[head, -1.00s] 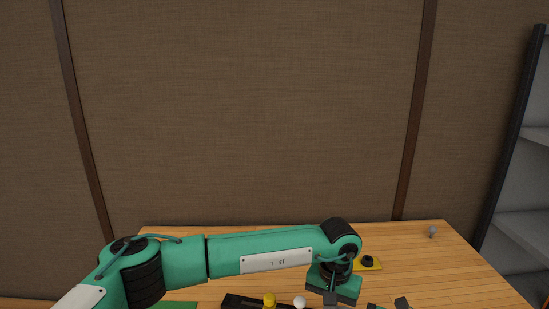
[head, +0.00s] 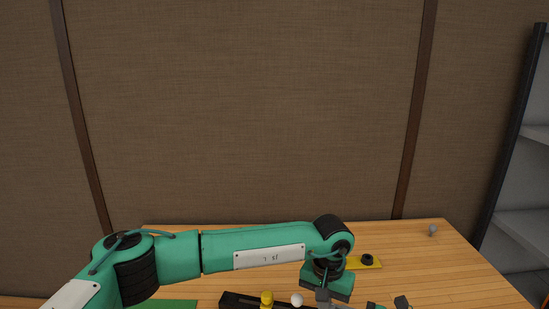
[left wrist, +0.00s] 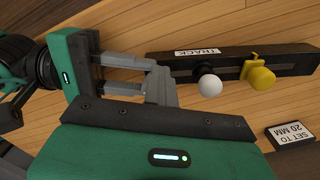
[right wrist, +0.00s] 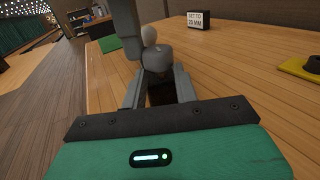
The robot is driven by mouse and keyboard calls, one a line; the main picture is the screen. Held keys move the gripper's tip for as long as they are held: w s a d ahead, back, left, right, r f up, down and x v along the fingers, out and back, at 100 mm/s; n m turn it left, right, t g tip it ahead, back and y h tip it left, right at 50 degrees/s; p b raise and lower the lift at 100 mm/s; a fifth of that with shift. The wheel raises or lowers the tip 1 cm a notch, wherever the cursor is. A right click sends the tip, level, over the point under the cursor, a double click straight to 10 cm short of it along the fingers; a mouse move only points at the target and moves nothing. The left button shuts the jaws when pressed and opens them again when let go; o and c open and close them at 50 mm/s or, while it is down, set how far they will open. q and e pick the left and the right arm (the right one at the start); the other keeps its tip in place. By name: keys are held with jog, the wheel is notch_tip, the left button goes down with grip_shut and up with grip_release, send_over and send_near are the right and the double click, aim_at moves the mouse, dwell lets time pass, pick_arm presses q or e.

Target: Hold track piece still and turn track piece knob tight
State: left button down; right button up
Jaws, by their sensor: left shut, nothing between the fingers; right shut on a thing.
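The track piece (left wrist: 220,65) is a long black bar with a white TRACK label, lying across the left wrist view. A white ball (left wrist: 210,85) and a yellow knobbed clamp (left wrist: 258,75) sit along it. In the head view the bar (head: 235,300) shows at the bottom edge. My right gripper (right wrist: 160,95) is shut on the bar's dark end. My left gripper (left wrist: 162,85) is shut and empty beside that same end, close to the right fingers.
A yellow plate with a black ring (head: 365,261) lies behind my grippers. A green mat (right wrist: 110,43) lies further along. A small grey object (head: 432,231) stands at the back right; the right tabletop is clear.

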pick_arm(q)
jog(key=shift+w+a+r, duration=0.1)
jog(key=shift+a+r, duration=0.05)
jog(key=shift+a, duration=0.15)
pick_arm(e)
jog(key=shift+s+a, duration=0.15)
jog(key=shift+s, duration=0.05)
jog(key=shift+w, duration=0.15)
grip_shut()
pick_arm(q)
notch_tip(320, 180, up, 6)
jog(key=shift+d+f, duration=0.1)
jog(key=shift+d, duration=0.05)
pick_arm(e)
jog(key=shift+d, duration=0.2)
pick_arm(q)
notch_tip(320, 180, down, 6)
jog(key=s+d, duration=0.1)
jog(key=shift+d, duration=0.3)
jog(key=shift+w, duration=0.3)
pick_arm(e)
jog(key=shift+a, duration=0.1)
dwell(0.5)
pick_arm(q)
jog(key=shift+w+a, duration=0.1)
jog(key=shift+a, duration=0.15)
